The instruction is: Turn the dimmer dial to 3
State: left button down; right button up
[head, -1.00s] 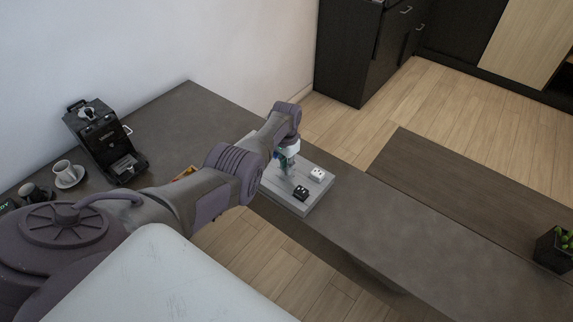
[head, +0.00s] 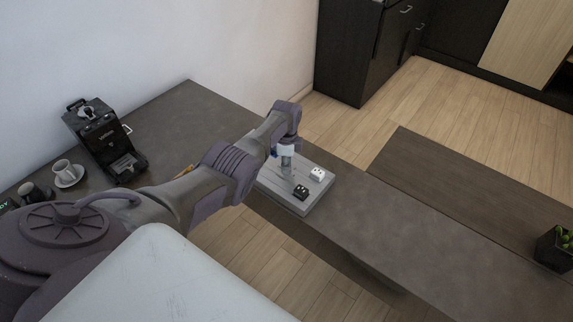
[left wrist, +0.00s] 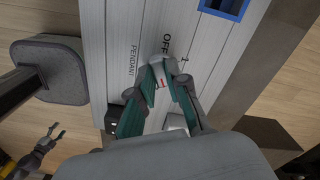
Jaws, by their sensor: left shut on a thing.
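A grey panel (head: 316,195) lies on the dark counter in the head view. My left gripper (head: 286,168) points down over the panel. In the left wrist view its teal fingers (left wrist: 160,78) are closed on the small grey dimmer dial (left wrist: 163,66). The fingers hide part of the dial and its scale, so its setting cannot be read. My right gripper (left wrist: 57,130) shows small at the lower left, fingers apart, empty.
A white block (head: 317,174) and a black block (head: 301,192) sit on the panel near the gripper. A blue-edged square (left wrist: 238,12) is beside the dial. A coffee machine (head: 107,142) and cup (head: 64,169) stand at left.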

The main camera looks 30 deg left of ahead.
pick_arm(q)
jog(key=m, duration=0.5)
jog(key=shift+m+b, duration=0.3)
dwell(0.4)
jog(key=c, duration=1.1)
grip_release()
jog(key=shift+c, duration=0.2)
notch_tip(320, 180, up, 12)
